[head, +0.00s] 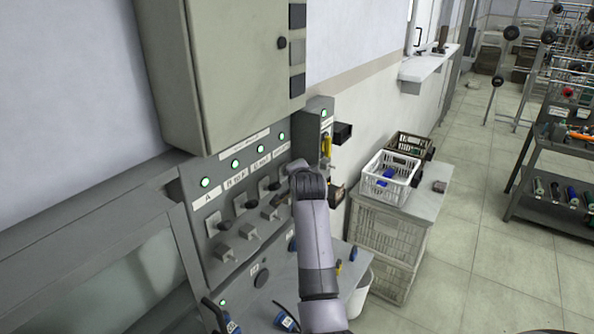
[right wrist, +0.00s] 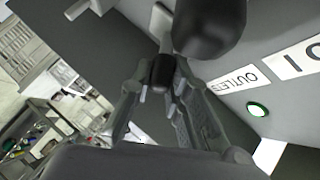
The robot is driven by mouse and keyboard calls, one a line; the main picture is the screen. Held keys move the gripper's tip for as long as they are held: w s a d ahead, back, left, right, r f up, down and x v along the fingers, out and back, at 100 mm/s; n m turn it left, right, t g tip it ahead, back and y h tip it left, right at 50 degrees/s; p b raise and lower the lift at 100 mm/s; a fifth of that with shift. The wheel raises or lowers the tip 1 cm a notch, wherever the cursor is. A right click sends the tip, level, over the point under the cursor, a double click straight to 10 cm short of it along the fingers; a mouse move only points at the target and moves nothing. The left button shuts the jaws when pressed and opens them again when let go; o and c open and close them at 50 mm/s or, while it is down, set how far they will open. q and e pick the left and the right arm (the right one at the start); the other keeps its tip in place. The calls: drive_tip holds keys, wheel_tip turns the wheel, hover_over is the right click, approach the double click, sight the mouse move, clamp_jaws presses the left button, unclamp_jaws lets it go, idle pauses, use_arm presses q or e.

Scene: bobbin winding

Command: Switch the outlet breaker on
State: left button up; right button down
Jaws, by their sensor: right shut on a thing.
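In the right wrist view, the OUTLETS label (right wrist: 231,84) is on the grey panel, with a lit green lamp (right wrist: 257,108) beside it. A short lever with a dark tip (right wrist: 163,72), apparently the outlet breaker's, sits between the fingers of my right gripper (right wrist: 160,88). The gripper is shut on it. In the head view, my right wrist (head: 307,182) covers the right end of the breaker panel (head: 222,215), hiding the fingers and this lever. Whether the lever is on or off cannot be told. My left gripper is not in view.
A large black knob (right wrist: 210,25) stands close to my right fingers. Other breaker levers (head: 238,204) line the panel left of my wrist. A grey cabinet (head: 210,70) hangs above. A white basket (head: 388,180) stands on a bench to the right; the floor beyond is open.

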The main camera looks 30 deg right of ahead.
drive_tip(key=shift+f, duration=0.1)
drive_tip(key=c, duration=1.5)
unclamp_jaws()
drive_tip(key=v, duration=0.7)
drive_tip(key=shift+s+a, duration=0.15)
drive_tip(key=shift+s, duration=0.05)
